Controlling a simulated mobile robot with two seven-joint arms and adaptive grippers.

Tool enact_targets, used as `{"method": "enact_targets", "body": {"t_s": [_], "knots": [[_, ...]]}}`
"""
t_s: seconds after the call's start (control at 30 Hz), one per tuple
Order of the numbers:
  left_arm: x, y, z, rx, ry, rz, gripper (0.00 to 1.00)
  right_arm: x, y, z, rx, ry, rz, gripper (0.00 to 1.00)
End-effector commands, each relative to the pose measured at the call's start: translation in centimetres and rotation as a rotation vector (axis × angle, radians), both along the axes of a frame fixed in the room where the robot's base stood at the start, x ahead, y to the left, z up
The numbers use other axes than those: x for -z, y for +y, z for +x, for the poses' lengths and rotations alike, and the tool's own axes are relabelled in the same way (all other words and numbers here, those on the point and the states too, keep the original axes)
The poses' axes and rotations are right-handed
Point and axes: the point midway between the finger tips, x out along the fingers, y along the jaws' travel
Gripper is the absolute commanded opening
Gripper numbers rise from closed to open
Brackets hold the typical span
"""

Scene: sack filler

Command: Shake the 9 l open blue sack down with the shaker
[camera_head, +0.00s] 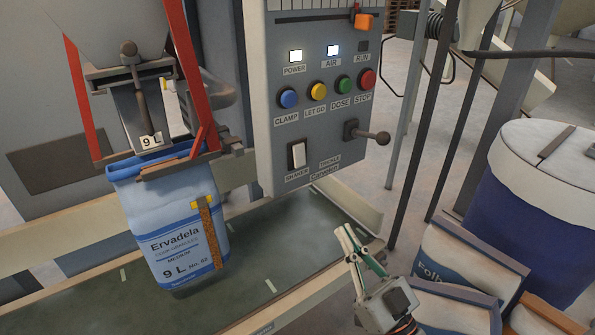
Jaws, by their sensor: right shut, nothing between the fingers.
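The blue sack (175,229), marked Ervadela 9 L, hangs upright with its mouth around the filler spout (152,137), over the dark conveyor belt. The shaker switch (298,155) is a white rocker low on the grey control panel, above the label SHAKER. My right gripper (350,239) is in front of and below the panel, to the right of the sack. Its fingers are shut with nothing between them, apart from both switch and sack. My left gripper is not in view.
The panel (262,120) has blue, yellow, green and red buttons and a black-knobbed lever (372,136). POWER and AIR lamps are lit; RUN is dark. Filled sacks (465,257) and a blue drum (525,215) stand at the right. The belt (275,250) beside the sack is clear.

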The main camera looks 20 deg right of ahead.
Motion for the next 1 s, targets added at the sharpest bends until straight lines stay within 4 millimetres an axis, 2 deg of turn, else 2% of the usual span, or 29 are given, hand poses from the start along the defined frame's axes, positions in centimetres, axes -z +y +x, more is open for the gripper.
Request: {"method": "enact_targets", "body": {"t_s": [0.2,0.57,0.77,1.0], "knots": [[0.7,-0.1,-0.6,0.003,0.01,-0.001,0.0,-1.8,-0.2,-0.6,-0.019,-0.075,0.032,0.0],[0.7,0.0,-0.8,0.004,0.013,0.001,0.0,-2.0,-0.2,-0.4,-0.019,-0.076,0.032,0.0],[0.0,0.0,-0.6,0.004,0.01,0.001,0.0,-3.5,0.4,1.2,-0.019,-0.08,0.033,0.0],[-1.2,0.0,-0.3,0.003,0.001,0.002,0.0,-6.4,1.7,4.8,-0.019,-0.08,0.033,0.0]]}}
